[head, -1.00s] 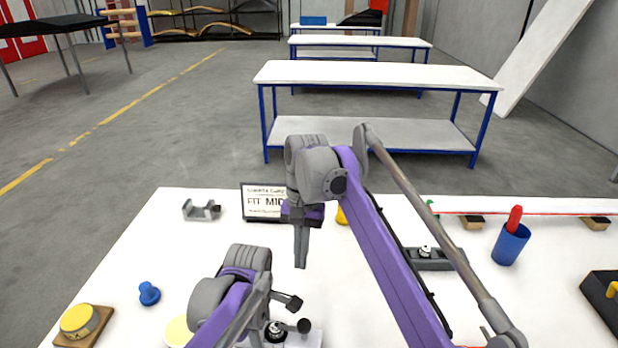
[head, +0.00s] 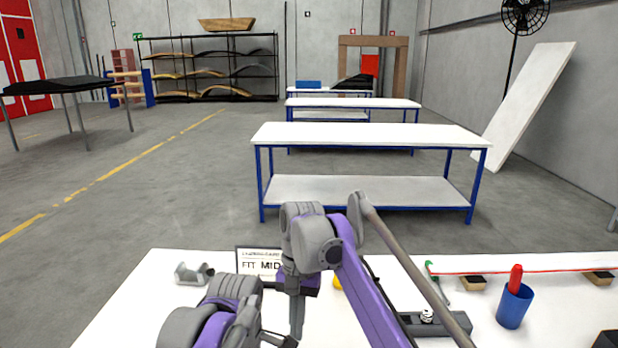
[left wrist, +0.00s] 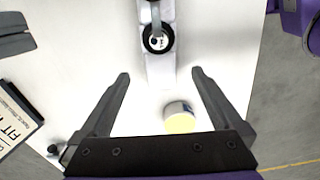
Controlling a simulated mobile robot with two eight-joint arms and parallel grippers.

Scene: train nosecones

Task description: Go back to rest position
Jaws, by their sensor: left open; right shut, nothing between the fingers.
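My right gripper (head: 297,325) hangs pointing down over the white worktable (head: 150,300), shut and empty, just in front of the sign. My left gripper shows in the left wrist view (left wrist: 160,73), its two fingers spread with nothing held. Below it on the table are a pale fixture with a dark round hub (left wrist: 159,40) and a white can with a yellowish face (left wrist: 180,117), which is apart from the fingers. In the head view my left arm stands at the bottom, left of the right arm, and its gripper is partly cut off by the lower edge.
A "FIT MID" sign (head: 258,262) and a grey bracket (head: 193,274) stand at the table's far edge. To the right are a grey fixture (head: 455,323), a blue cup (head: 513,308) with a red item, and wooden blocks (head: 473,283). Open floor separates the table from another workbench (head: 370,134).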

